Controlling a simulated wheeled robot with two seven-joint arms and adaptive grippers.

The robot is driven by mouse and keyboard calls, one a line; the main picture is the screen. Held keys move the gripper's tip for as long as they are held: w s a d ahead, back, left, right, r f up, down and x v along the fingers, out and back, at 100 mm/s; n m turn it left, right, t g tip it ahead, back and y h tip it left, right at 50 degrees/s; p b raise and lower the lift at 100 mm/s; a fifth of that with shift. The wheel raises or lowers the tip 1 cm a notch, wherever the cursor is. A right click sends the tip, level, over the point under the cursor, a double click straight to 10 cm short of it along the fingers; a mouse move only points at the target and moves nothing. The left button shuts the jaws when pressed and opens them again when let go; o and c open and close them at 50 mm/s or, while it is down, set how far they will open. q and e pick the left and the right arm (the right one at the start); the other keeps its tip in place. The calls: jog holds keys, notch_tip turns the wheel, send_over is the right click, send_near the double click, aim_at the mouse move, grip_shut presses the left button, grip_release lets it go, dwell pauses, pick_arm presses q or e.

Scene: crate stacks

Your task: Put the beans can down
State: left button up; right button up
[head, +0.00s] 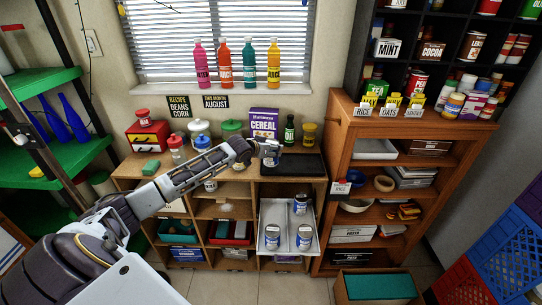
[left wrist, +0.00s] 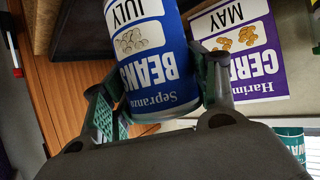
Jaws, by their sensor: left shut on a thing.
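My left gripper (head: 264,152) reaches from the left over the counter, in front of the cereal box. In the left wrist view it (left wrist: 158,92) is shut on the beans can (left wrist: 150,62), a blue can with a white label reading JULY, upside down in that picture. A finger lies on each side of the can. In the head view the can is small and mostly hidden by the gripper, and I cannot tell whether it touches anything below. A black tray (head: 300,165) lies on the counter just right of the gripper. My right gripper is not in view.
The purple cereal box (head: 264,122) stands behind, marked MAY in the left wrist view (left wrist: 238,45). A green bottle (head: 289,130) and a brown jar (head: 309,134) stand behind the tray. Below, a white pulled-out drawer (head: 287,216) holds three blue-white cans. The brown shelf (head: 338,150) rises at right.

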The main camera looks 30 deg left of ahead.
pick_arm(q)
jog(key=shift+f, duration=1.65)
jog(key=shift+f, duration=0.1)
jog(key=o, duration=1.3)
jog(key=shift+f, duration=0.1)
jog(key=shift+o, duration=0.2)
jog(key=shift+s, duration=0.15)
jog(key=v, duration=1.1)
jog(key=shift+s+r, duration=0.3)
